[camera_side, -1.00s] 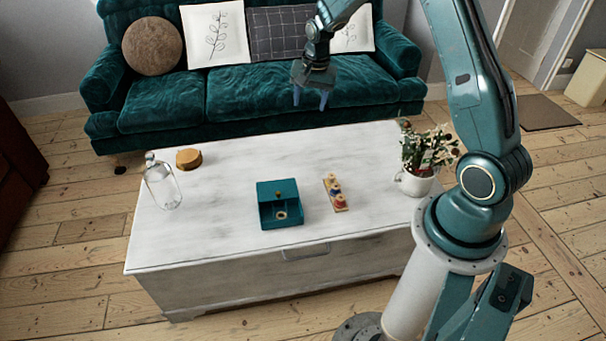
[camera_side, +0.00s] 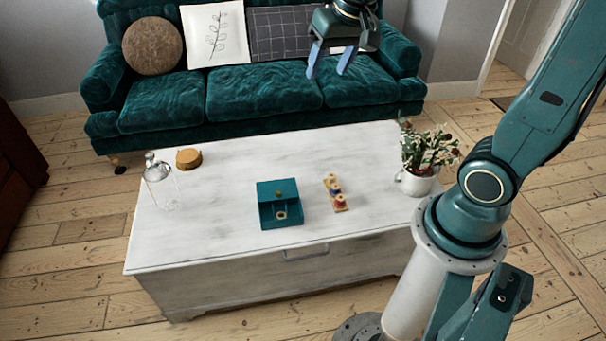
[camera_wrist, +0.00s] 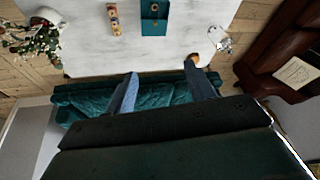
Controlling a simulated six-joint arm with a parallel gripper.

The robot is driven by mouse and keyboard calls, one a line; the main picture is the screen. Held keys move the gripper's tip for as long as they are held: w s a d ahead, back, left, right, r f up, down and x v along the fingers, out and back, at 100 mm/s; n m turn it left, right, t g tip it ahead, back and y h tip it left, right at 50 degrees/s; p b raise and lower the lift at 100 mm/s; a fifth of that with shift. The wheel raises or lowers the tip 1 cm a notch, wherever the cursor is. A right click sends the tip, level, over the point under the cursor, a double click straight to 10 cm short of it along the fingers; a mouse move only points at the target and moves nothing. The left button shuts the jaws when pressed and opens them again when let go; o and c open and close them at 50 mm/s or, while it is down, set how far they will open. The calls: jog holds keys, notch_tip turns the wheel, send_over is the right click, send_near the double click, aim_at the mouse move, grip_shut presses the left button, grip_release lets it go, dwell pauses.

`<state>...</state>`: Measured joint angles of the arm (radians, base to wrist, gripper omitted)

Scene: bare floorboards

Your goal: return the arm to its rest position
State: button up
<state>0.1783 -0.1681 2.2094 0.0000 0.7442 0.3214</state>
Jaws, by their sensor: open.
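My gripper (camera_side: 332,62) is high in the air at the top of the side view, in front of the sofa's back. Its two blue fingers are apart with nothing between them. In the wrist view my gripper (camera_wrist: 163,95) also shows open and empty, with the sofa and the table's edge beyond it. My arm rises from its base at the right of the side view, and its upper part runs out of the picture.
A white chest-like table (camera_side: 220,225) bears a teal box (camera_side: 281,222), a small tray of spools (camera_side: 335,193), a glass bottle (camera_side: 164,190), a round wooden piece (camera_side: 188,158) and a potted plant (camera_side: 418,183). A teal sofa (camera_side: 250,100) stands behind. The air above the table is clear.

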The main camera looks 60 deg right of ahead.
jog(key=s+a+r+n, duration=0.1)
jog(key=s+a+n, duration=0.2)
jog(key=s, duration=0.4)
jog(key=s+a+r+n+t, duration=0.1)
jog(key=s+a+n, duration=0.1)
jog(key=s, duration=0.5)
jog(key=shift+s+a+n+t+y, duration=0.3)
jog(key=shift+a+n, duration=0.1)
